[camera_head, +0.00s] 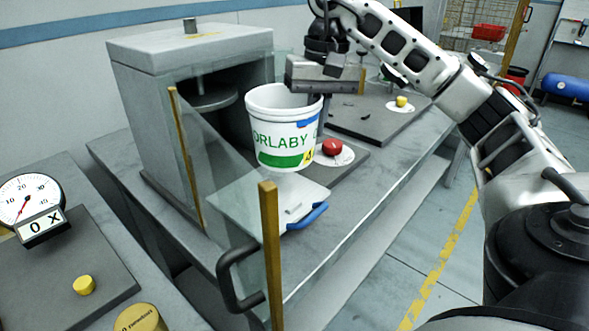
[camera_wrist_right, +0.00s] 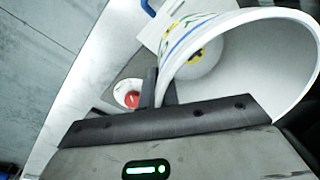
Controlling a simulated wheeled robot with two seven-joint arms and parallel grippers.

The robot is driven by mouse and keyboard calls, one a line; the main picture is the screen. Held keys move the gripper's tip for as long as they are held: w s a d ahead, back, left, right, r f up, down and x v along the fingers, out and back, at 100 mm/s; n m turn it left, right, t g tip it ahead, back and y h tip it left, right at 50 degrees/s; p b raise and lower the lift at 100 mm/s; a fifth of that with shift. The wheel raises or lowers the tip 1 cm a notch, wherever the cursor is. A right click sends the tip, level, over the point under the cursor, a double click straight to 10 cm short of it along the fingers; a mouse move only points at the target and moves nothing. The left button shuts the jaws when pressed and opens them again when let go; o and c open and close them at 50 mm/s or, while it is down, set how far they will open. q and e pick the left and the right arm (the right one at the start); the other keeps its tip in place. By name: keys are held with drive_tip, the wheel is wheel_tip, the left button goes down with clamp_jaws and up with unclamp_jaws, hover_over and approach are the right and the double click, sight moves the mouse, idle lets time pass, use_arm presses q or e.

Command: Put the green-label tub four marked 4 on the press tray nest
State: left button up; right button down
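The white tub (camera_head: 285,125) has a green label band, green lettering and a yellow patch that seems to read 4. My right gripper (camera_head: 318,100) is shut on its rim at the right side; the wrist view shows the fingers (camera_wrist_right: 160,92) at the tub's wall (camera_wrist_right: 235,65). The tub looks empty, slightly tilted, and is over the press tray (camera_head: 300,208), a pale plate with a blue handle. It appears just above the tray, but contact is hard to tell. The tub hides most of the nest. My left gripper is out of view.
The grey press housing (camera_head: 165,110) stands open behind the tub. A clear guard panel (camera_head: 235,170) with yellow posts is at the left front. A red button (camera_head: 332,147) on a white disc lies right of the tub. A dial gauge (camera_head: 28,198) stands far left.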

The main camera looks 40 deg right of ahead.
sight(296, 160)
drive_tip(key=shift+w+a+f, duration=0.2)
drive_tip(key=shift+a+f, duration=0.25)
drive_tip(key=shift+f, duration=0.3)
drive_tip(key=shift+w+a+f+p, duration=0.2)
drive_tip(key=shift+a+f+p, duration=0.1)
drive_tip(key=shift+a+f, duration=0.15)
drive_tip(key=f, duration=0.1)
drive_tip(key=a+f, duration=0.1)
drive_tip(key=f, duration=0.2)
drive_tip(key=shift+w+a+f, duration=0.15)
drive_tip(key=shift+w+f, duration=0.1)
drive_tip(key=shift+w, duration=0.1)
drive_tip(key=shift+f, duration=0.2)
drive_tip(key=shift+f, duration=0.2)
drive_tip(key=c, duration=1.7)
unclamp_jaws()
drive_tip(key=shift+r, duration=0.15)
